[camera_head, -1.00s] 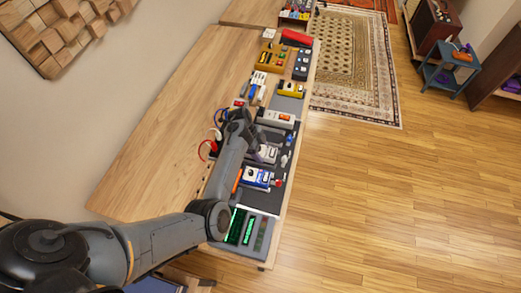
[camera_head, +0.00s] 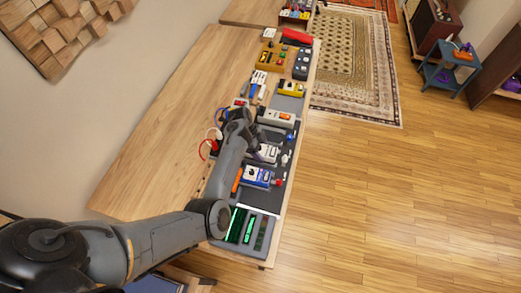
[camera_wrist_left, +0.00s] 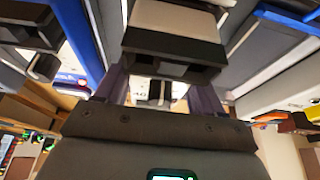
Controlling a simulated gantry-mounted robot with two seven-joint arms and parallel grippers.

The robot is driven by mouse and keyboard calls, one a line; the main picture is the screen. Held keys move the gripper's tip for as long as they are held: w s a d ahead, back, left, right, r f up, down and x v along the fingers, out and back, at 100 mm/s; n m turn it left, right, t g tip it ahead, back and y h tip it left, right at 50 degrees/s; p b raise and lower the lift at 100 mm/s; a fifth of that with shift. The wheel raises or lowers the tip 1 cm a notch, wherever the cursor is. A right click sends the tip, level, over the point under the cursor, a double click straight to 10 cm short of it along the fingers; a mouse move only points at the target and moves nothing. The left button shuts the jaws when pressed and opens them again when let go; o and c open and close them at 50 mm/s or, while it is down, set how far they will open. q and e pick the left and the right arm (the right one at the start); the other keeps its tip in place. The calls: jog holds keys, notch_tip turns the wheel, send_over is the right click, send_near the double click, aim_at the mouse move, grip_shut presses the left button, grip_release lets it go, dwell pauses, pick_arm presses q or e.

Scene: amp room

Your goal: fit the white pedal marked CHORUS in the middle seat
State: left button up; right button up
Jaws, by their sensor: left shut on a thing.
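The white pedal (camera_head: 267,153) sits low over the dark board, between a blue-and-white pedal and a white-and-grey pedal. Its lettering is too small to read. My left gripper (camera_head: 254,151) reaches in from the left and is shut on the white pedal, hiding its left part. In the left wrist view a pale piece (camera_wrist_left: 155,90) shows between the two fingers. I cannot tell whether the pedal is fully down in the middle seat, since the arm covers much of it. My right gripper is not in view.
The blue-and-white pedal (camera_head: 257,177) is just nearer, the white-and-grey pedal (camera_head: 275,117) just farther. Red and blue cables (camera_head: 211,143) lie left of the arm. A green-lit unit (camera_head: 240,230) stands at the near end. The wooden table (camera_head: 160,130) is clear on the left.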

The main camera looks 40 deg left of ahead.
pick_arm(q)
jog(key=shift+s+a+f, duration=0.1)
jog(key=shift+s+f, duration=0.1)
jog(key=shift+f, duration=0.35)
jog(key=shift+s+a+f, duration=0.1)
jog(key=shift+s+f, duration=0.1)
jog(key=shift+f, duration=0.35)
jog(key=o, duration=1.1)
jog(key=shift+c, duration=0.5)
jog(key=r+p, duration=0.2)
jog(key=shift+w+d+r, duration=0.15)
jog(key=shift+w+r, duration=0.25)
notch_tip(320, 180, up, 3)
jog(key=p, duration=0.3)
jog(key=shift+r+p, duration=1.15)
jog(key=shift+p, duration=0.2)
